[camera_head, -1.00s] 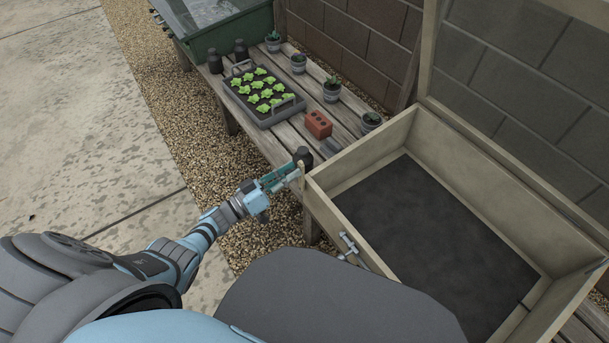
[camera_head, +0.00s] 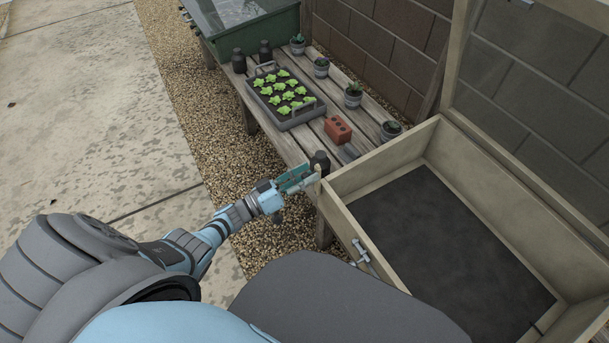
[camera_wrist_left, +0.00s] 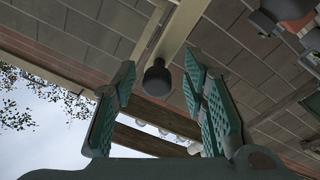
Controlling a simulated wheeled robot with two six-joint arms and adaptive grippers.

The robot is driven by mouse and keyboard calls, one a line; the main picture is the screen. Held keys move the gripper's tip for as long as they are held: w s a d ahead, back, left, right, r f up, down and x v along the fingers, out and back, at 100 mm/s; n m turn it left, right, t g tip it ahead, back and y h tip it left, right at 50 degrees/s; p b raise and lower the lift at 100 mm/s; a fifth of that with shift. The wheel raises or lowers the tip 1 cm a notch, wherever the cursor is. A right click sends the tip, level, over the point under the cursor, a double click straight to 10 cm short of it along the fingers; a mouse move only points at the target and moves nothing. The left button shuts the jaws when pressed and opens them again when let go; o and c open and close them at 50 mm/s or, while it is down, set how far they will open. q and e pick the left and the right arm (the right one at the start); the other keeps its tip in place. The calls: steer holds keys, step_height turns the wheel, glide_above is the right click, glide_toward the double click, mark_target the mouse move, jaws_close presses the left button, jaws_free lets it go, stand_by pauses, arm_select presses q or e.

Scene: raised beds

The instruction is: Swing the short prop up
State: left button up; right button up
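My left gripper (camera_head: 300,179) is at the near-left corner of the open wooden cold frame (camera_head: 352,222). In the left wrist view its two teal fingers (camera_wrist_left: 165,95) stand apart with a clear gap. A dark rounded knob (camera_wrist_left: 157,79) shows between and beyond them, near the end of a pale wooden strip (camera_wrist_left: 178,38). In the head view a small dark object (camera_head: 319,162) stands just past the fingertips, by a small pale piece. I cannot tell for certain which part is the short prop.
The raised glazed lid (camera_head: 535,75) stands at the back right. Gravel and paving lie left.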

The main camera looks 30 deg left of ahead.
arm_select(q)
steer(key=v, duration=1.2)
